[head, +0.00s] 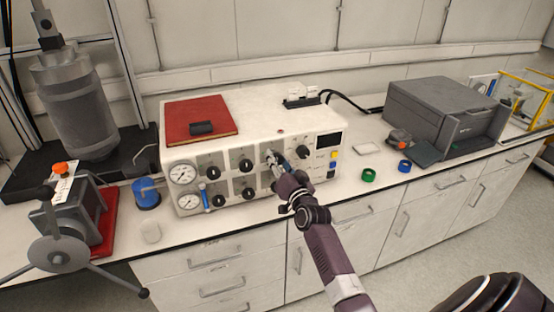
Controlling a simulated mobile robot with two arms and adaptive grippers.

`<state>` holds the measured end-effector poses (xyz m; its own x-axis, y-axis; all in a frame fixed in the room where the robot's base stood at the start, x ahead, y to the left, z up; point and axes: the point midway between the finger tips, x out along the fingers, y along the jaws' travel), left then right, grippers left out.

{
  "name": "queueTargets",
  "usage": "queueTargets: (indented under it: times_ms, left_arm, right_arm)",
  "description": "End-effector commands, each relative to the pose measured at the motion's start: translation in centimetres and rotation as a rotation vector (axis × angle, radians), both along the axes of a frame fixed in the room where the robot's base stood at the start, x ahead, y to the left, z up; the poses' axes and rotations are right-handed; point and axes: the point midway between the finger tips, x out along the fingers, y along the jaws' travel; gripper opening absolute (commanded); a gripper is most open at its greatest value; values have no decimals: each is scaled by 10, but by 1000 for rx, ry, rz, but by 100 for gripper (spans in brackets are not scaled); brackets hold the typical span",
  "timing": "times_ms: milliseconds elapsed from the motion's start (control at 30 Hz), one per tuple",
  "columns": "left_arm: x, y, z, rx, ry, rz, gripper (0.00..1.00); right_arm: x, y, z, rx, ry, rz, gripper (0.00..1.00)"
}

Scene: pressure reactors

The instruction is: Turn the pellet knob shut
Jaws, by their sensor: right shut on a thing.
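A white control box (256,122) stands on the bench. Its front panel has two round gauges at the left and rows of black knobs, such as the upper knob (245,165) and the lower knob (248,193). My right gripper (273,160) reaches in from below and is shut on a knob at the upper right of these rows, left of the small dark display (328,140). The gripper mostly hides this knob, so its pointer cannot be seen. The labels are too small to read, so I cannot tell by name which is the pellet knob. My left gripper is out of view.
A red book (201,116) lies on the box. At the left stand a metal reactor vessel (78,110), a grey press with a spoked handwheel (58,253) and a blue container (146,192). Green (368,175) and blue (405,166) rings and a grey printer-like unit (440,110) are at the right.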

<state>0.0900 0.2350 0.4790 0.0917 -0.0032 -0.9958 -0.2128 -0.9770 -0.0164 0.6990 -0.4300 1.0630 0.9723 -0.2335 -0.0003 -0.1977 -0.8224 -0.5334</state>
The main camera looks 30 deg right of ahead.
Motion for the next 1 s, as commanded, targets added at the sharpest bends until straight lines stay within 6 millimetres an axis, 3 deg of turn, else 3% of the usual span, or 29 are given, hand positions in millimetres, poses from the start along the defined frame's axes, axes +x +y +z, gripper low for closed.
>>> queueTargets:
  times_ms: [400,1000]
  left_arm:
    - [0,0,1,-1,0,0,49]
    - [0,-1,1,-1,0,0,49]
  right_arm:
    - [0,-1,1,201,-50,-1,6]
    - [0,-1,1,234,-58,-1,6]
